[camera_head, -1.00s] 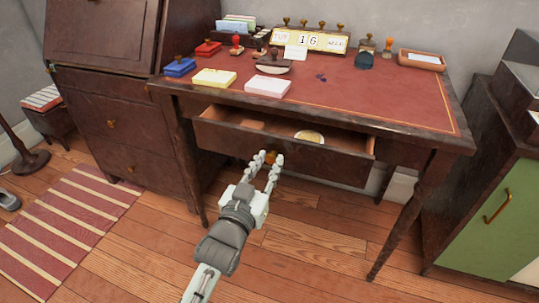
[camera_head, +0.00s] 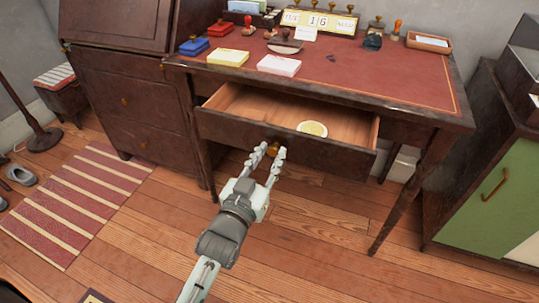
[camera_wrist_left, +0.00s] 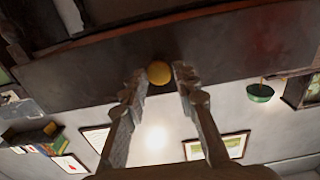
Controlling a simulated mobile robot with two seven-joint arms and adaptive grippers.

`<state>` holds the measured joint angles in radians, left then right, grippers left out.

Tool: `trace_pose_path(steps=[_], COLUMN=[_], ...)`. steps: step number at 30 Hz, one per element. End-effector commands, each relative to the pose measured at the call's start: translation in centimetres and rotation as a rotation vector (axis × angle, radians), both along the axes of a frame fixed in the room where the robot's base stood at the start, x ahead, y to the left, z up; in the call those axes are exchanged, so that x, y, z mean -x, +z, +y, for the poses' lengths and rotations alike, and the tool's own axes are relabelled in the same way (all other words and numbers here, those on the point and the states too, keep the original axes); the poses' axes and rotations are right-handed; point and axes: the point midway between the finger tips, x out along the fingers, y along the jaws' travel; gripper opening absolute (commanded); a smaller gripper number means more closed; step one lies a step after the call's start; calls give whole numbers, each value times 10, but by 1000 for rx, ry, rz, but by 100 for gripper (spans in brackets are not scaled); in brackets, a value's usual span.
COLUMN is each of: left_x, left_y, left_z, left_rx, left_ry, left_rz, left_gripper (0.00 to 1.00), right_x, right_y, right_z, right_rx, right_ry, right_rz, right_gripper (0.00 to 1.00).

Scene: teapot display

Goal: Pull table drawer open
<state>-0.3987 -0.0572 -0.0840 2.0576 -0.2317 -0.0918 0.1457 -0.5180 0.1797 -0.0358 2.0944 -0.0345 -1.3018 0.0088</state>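The table (camera_head: 380,82) has a red top with a dark wooden rim. Its drawer (camera_head: 325,155) is pulled partly out, and its bare wooden inside shows from above. A small pale round dish (camera_head: 312,129) lies in the drawer. A brass knob (camera_head: 272,148) sits on the drawer front; it also shows as a yellow ball in the left wrist view (camera_wrist_left: 159,72). My right gripper is in neither view.
A dark cabinet (camera_head: 140,100) stands close on the left, and a green-fronted cabinet (camera_head: 495,200) on the right. Stamps, ink pads and a date display (camera_head: 318,20) stand on the tabletop. The wooden floor (camera_head: 310,235) in front of the drawer is clear.

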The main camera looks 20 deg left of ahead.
Motion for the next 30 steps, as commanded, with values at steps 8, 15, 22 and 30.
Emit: trace_pose_path(steps=[8, 15, 22, 30], left_x=[0, 10, 55, 105], left_y=[0, -2, -3, -1], left_z=[0, 0, 2, 4], left_rx=[0, 0, 1, 0], left_ry=[0, 0, 0, 1], left_rz=[1, 3, 7, 4], left_gripper=[46, 46, 46, 46], right_x=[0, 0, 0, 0], right_y=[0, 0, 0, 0], right_z=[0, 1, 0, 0], right_rx=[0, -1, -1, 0], right_ry=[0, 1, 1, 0], right_rz=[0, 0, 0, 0], right_gripper=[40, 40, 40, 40])
